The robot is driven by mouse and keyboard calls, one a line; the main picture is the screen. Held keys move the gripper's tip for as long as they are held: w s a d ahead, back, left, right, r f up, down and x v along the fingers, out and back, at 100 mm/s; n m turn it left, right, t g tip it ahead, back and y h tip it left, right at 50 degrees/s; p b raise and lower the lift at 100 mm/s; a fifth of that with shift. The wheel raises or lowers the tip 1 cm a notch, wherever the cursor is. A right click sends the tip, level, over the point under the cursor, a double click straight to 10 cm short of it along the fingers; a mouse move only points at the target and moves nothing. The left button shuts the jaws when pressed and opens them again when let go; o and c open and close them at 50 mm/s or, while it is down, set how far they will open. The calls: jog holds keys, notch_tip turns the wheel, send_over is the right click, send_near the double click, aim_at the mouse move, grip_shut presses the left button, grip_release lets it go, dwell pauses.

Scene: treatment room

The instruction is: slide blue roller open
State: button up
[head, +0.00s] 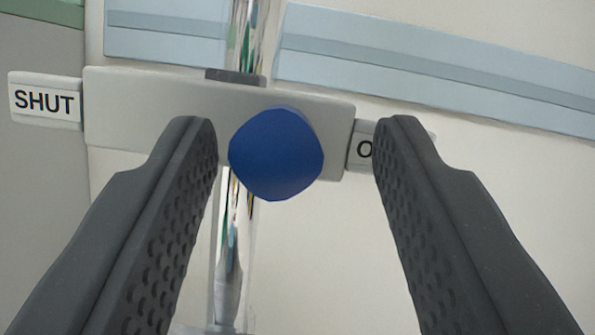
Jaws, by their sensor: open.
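The blue roller (276,155) is a rounded knob on the front of a light grey housing (145,110). It sits right of the housing's middle, in front of a clear, shiny tube (258,30) that runs up and down. A "SHUT" label (44,101) is at the housing's left end. A label starting with "O" (362,150) is at its right end, the rest hidden by my right finger. My gripper (296,135) is open, its two dark fingers on either side of the roller with gaps visible. Whether they reach its depth I cannot tell.
A pale wall with a light blue rail (420,75) lies behind the housing. The tube continues below the roller (230,250) between my fingers. A grey panel (40,190) with a green top strip is at the left.

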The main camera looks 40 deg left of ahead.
jog(key=p+v, duration=0.2)
jog(key=v, duration=1.1)
jog(key=shift+f+p, duration=0.15)
jog(key=shift+p, duration=0.15)
jog(key=shift+d, duration=0.1)
